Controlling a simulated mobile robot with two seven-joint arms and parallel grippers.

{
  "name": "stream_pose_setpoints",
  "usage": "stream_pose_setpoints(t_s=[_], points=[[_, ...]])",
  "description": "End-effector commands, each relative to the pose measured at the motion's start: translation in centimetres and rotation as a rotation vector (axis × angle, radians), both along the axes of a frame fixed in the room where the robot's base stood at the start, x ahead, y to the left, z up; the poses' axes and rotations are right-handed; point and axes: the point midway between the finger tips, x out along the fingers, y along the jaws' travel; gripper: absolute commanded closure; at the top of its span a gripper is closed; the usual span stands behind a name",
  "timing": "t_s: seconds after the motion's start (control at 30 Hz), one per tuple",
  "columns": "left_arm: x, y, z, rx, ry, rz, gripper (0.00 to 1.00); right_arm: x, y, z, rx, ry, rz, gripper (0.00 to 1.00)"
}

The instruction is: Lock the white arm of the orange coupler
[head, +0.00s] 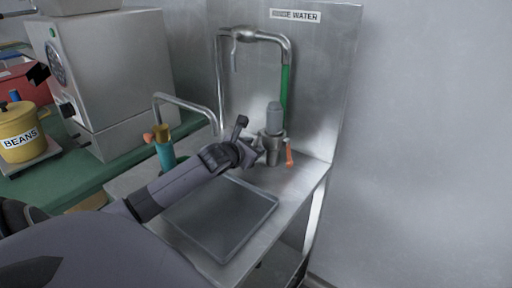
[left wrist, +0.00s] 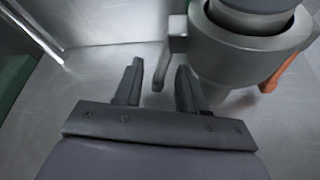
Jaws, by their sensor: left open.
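A metal coupler (head: 272,146) with a grey cylinder (head: 274,117) in it stands on the steel counter by the back panel. It fills the upper right of the left wrist view (left wrist: 245,48). An orange arm (head: 289,153) hangs on its right side, also in the left wrist view (left wrist: 285,70). A pale grey metal arm (left wrist: 177,42) hangs on its left side. My left gripper (head: 256,152) is left of the coupler. In the left wrist view its fingers (left wrist: 159,88) are apart and empty, the right one close to the grey arm; contact is unclear. My right gripper is not in view.
A steel back panel (head: 325,70) labelled for water carries a pipe with a green section (head: 285,86). A teal fitting (head: 166,155) and bent tube stand left. A dark drip tray (head: 225,218) lies in front. A white machine (head: 105,75) and yellow BEANS pot (head: 18,122) are further left.

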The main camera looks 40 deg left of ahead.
Motion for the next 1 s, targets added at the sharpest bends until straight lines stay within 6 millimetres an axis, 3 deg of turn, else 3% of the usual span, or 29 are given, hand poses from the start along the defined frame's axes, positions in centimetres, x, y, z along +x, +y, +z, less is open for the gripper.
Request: stream_pose_setpoints(t_s=[0.2, 0.53, 0.67, 1.0], points=[[1.2, 0.2, -0.5, 0.000, 0.000, 0.000, 0.60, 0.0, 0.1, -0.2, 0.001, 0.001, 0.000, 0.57], [1.4, 0.3, -0.5, 0.000, 0.000, -0.001, 0.60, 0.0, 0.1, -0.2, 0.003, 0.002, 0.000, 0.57], [1.4, 0.3, -0.5, 0.000, 0.000, -0.001, 1.00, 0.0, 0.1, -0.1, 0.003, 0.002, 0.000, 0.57], [1.5, 0.2, -0.1, -0.018, -0.003, -0.001, 1.00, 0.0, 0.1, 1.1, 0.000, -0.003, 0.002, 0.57]])
